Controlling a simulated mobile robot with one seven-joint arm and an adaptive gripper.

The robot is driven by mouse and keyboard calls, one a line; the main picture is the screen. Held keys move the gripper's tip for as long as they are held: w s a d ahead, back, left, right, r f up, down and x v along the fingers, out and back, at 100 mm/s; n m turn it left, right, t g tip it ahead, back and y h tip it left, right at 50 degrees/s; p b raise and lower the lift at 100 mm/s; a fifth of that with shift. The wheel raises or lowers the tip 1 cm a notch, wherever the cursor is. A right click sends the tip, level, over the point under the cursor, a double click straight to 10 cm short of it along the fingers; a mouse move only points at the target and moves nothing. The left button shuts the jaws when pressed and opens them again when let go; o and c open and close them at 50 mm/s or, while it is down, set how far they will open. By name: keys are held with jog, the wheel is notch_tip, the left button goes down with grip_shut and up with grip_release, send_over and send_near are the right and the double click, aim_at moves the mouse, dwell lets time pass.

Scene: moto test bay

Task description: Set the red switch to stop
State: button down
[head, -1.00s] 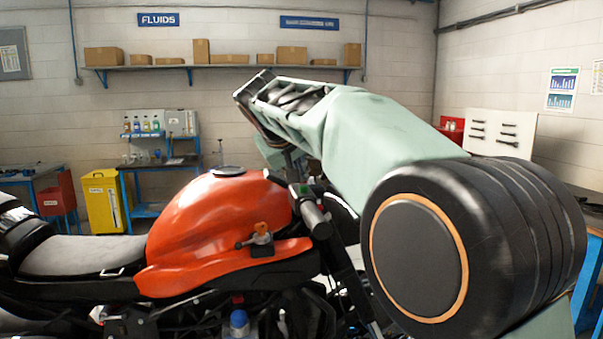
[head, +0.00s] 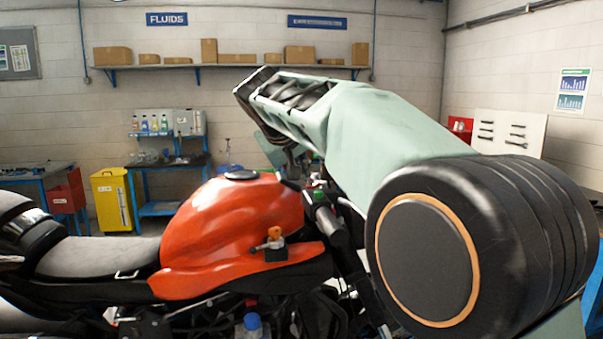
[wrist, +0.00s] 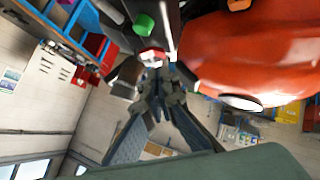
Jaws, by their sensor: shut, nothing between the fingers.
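A red switch with a pale marking (wrist: 152,56) shows in the wrist view on the dark handlebar controls, beside a green button (wrist: 143,24). My gripper (wrist: 165,78) is shut and empty, its fingertips just below the red switch in that picture. I cannot tell whether they touch it, and the switch's setting is too small to read. In the head view the handlebar grip (head: 326,217) and a green button (head: 319,197) show beside the motorcycle's orange tank (head: 235,218). My arm hides much of the area around the gripper there.
The tank lies close to the right of my gripper in the wrist view. An orange-handled valve (head: 273,238) sits on the tank's side. A yellow cabinet (head: 111,200), a blue cart (head: 160,208) and a shelf of boxes (head: 230,66) stand behind.

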jog(key=b+v, duration=0.1)
jog(key=v, duration=1)
jog(key=shift+w+r, duration=0.25)
jog(key=shift+r, duration=0.05)
jog(key=shift+a, duration=0.1)
